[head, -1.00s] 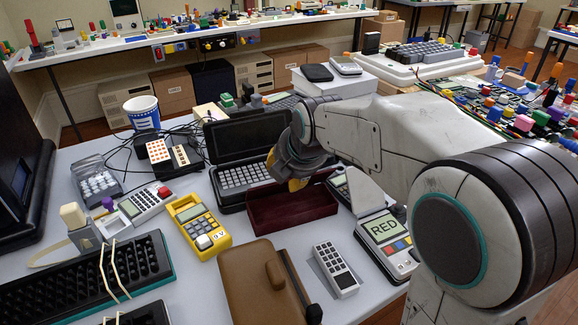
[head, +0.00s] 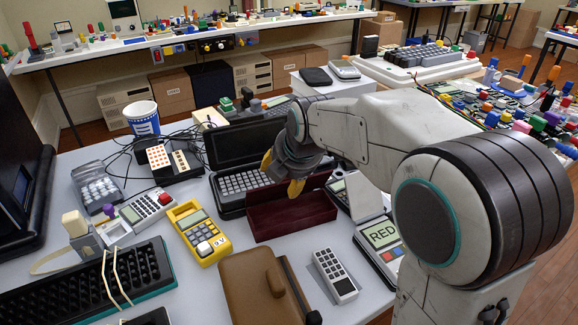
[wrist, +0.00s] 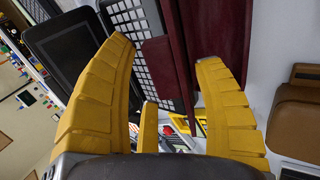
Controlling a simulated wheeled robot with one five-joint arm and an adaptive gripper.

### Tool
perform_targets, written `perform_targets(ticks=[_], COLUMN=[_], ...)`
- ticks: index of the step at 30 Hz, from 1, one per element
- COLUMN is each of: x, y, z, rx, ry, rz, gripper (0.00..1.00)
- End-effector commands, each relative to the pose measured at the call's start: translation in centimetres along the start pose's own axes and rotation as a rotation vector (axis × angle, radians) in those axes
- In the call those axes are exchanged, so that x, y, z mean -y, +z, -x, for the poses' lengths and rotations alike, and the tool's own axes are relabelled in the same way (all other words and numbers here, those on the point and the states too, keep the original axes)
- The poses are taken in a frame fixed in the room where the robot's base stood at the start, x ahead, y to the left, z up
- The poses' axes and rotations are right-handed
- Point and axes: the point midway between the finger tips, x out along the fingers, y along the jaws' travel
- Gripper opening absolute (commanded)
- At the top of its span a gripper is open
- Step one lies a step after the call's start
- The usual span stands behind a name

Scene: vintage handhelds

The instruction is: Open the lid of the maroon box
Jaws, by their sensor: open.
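The maroon box (head: 291,222) sits on the grey table in front of a small laptop with a grey keyboard. A maroon panel that looks like its lid (head: 315,184) stands raised along the far side, and the dark inside partly shows. In the wrist view the box shows as long maroon strips (wrist: 232,40), with a small maroon tab (wrist: 158,62) over the keyboard. My gripper (head: 281,174) is open and empty above the lid's far edge, its yellow fingers spread. In the wrist view the fingers (wrist: 172,70) flank the lid area; contact cannot be told.
The laptop (head: 243,181) is close behind the box. Little table is free around the box.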

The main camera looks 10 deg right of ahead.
Motion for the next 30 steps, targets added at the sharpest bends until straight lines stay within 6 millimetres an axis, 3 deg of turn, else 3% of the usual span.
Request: perform_targets(ticks=[5, 18, 30], x=[-0.1, -0.1, -0.1], y=[0.0, 0.0, 0.0], z=[1.8, 9.0, 11.8], rx=[0.0, 0.0, 0.0], ry=[0.005, 0.006, 0.003], rz=[0.0, 0.0, -0.001], gripper=[0.62, 0.62, 0.62])
